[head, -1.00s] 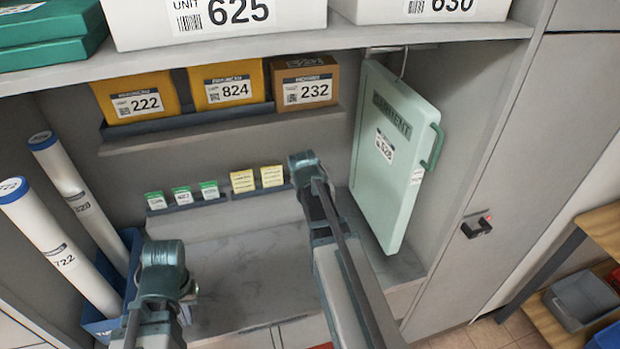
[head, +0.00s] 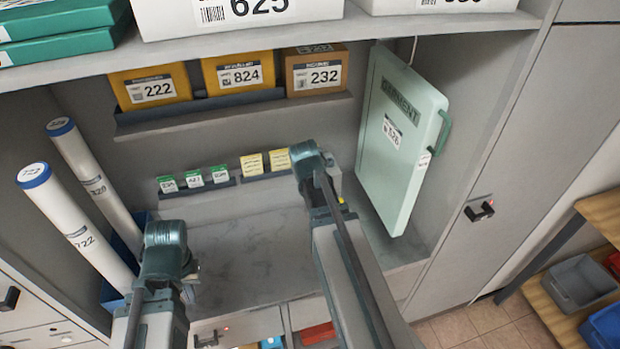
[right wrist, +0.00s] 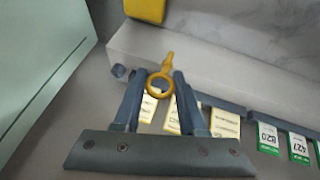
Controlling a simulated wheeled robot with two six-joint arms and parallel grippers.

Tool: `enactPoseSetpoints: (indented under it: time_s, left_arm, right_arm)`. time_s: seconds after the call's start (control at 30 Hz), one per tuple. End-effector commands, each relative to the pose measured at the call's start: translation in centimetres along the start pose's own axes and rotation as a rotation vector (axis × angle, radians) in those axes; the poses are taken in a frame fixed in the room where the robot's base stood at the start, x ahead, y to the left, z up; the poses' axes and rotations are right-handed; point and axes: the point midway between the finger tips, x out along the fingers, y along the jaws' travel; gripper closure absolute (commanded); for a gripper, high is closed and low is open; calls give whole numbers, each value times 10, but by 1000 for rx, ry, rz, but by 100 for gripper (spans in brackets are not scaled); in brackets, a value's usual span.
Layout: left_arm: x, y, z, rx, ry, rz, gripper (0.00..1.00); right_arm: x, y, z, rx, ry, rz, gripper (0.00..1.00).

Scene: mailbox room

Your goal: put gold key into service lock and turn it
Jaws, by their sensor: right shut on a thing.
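A gold key (right wrist: 161,84) with a round ring head sits between the fingers of my right gripper (right wrist: 160,86) in the right wrist view. The gripper is shut on it, and the key's shank points up in that picture, clear of the shelf. In the head view my right arm reaches to the yellow cards at the back of the cabinet, and its wrist hides the fingers. My left gripper (head: 190,284) is low at the left over the counter's front; its fingers are too unclear to tell open from shut. I cannot make out a service lock in either view.
A marbled counter (head: 255,255) lies below, mostly clear. A pale green garment case (head: 402,150) hangs at the right. White tubes (head: 75,228) stand at the left. Numbered boxes (head: 238,74) and small green and yellow cards (head: 252,164) line the back. A yellow object (right wrist: 145,10) shows in the wrist view.

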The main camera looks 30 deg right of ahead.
Motion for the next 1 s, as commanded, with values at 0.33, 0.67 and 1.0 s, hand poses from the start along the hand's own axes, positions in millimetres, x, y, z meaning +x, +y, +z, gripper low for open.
enactPoseSetpoints:
  time_s: [0.33,0.67,1.0]
  left_arm:
    - [-19,-2,1,0,0,0,100]
    - [-28,-3,2,0,0,0,100]
    - [-17,-2,1,1,0,0,100]
  right_arm:
    - [-17,5,-9,0,0,0,100]
    - [-24,7,-13,0,0,0,100]
    - [-14,4,-8,0,0,0,100]
